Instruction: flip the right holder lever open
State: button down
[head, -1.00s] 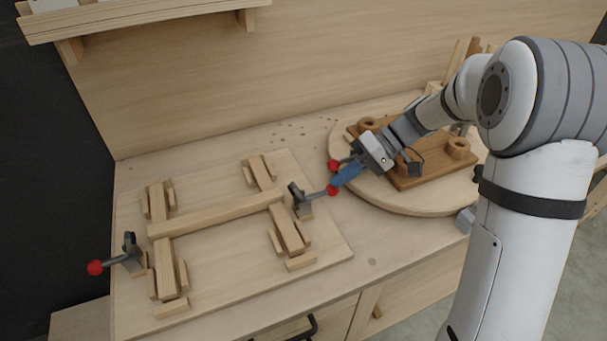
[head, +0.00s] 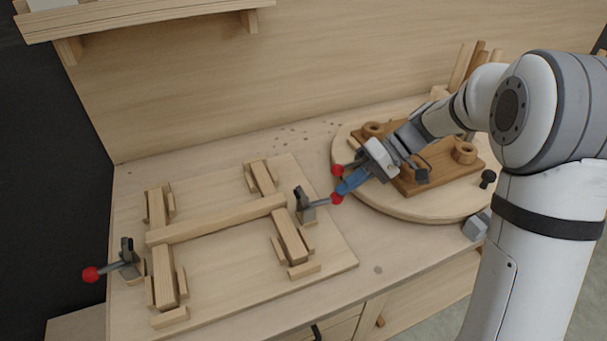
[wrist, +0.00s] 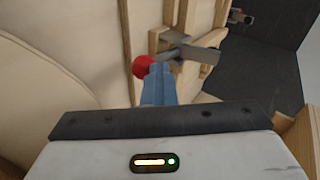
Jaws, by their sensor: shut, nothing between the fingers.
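The right holder (head: 306,207) is a grey toggle clamp at the right end of the wooden frame. Its lever reaches out to the right, roughly level, and ends in a red knob (head: 337,198). My gripper (head: 346,187) has blue fingers, shut and empty, right beside that knob on its upper right side. In the wrist view the shut blue fingers (wrist: 158,80) overlap the right edge of the red knob (wrist: 143,66); I cannot tell whether they touch. The clamp (wrist: 185,52) shows just beyond.
A left holder with a red knob (head: 91,274) sits at the far left. Another red knob (head: 337,170) is just above my fingers. A round turntable (head: 440,207) with a brown board (head: 440,180) lies under my wrist.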

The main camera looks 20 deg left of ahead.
jog(key=v, duration=0.7)
jog(key=shift+w+d+r, duration=0.2)
jog(key=shift+r, duration=0.05)
